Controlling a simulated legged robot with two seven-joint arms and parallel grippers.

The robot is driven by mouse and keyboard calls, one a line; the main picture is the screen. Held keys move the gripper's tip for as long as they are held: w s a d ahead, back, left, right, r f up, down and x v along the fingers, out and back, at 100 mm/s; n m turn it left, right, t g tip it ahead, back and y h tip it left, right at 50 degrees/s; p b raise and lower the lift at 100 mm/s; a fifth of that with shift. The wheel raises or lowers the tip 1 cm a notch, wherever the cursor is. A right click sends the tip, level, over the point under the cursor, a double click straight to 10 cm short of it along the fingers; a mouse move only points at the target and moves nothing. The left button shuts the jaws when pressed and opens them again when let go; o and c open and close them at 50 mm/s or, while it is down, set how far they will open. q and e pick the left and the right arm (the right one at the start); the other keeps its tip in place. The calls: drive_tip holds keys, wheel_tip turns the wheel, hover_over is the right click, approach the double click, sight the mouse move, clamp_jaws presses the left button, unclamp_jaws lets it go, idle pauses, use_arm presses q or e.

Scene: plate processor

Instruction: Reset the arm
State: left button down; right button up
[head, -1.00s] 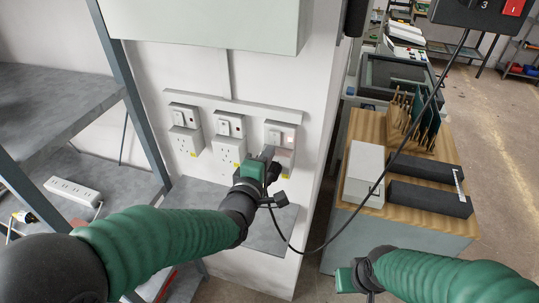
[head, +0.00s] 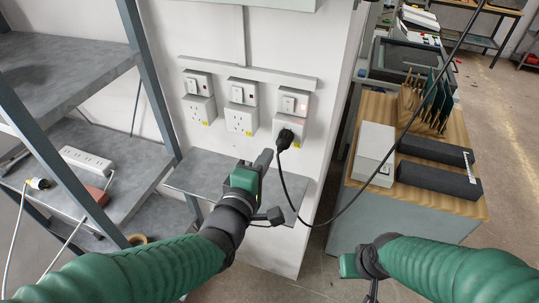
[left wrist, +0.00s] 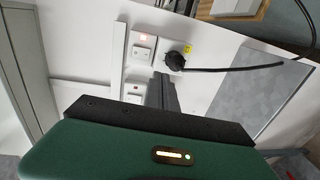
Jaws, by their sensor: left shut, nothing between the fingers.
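My left gripper (head: 264,159) is shut and empty, in front of the wall below and left of the right-hand socket (head: 289,124). Its shut fingers (left wrist: 162,92) also show in the left wrist view. A black plug (head: 284,138) sits in the right-hand socket, with its cable trailing right. The plug also shows in the left wrist view (left wrist: 175,60), apart from the fingers. The switch (head: 294,102) above this socket has a lit red light. My right gripper (head: 350,265) hangs low at the lower right; its fingers are not clear.
Two more sockets (head: 241,119) (head: 199,109) with switches are on the wall to the left. A grey ledge (head: 205,180) lies below them. A grey shelf rack (head: 70,70) stands left. A wooden-topped cabinet (head: 410,195) stands right, carrying boxes and a rack of plates.

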use_arm(q)
drive_tip(key=s+a+f+m+g+y, duration=0.25)
drive_tip(key=a+f+m, duration=0.2)
drive_tip(key=f, duration=0.25)
drive_tip(key=s+a+f+m+g+y, duration=0.1)
drive_tip(key=s+a+f+m+g, duration=0.15)
drive_tip(key=a+f+g, duration=0.4)
drive_tip(key=s+a+f+m+g+y, duration=0.1)
drive_tip(key=s+a+f+m+g, duration=0.1)
drive_tip(key=s+a+f+m, duration=0.1)
drive_tip(key=s+a+f+m+g, duration=0.2)
drive_tip(key=s+a+f+m, duration=0.1)
drive_tip(key=s+f, duration=0.3)
drive_tip(key=shift+s+m+y, duration=0.35)
drive_tip(key=shift+s+m, duration=0.35)
drive_tip(key=shift+s, duration=0.25)
drive_tip(key=shift+f, duration=0.1)
drive_tip(key=shift+a, duration=0.1)
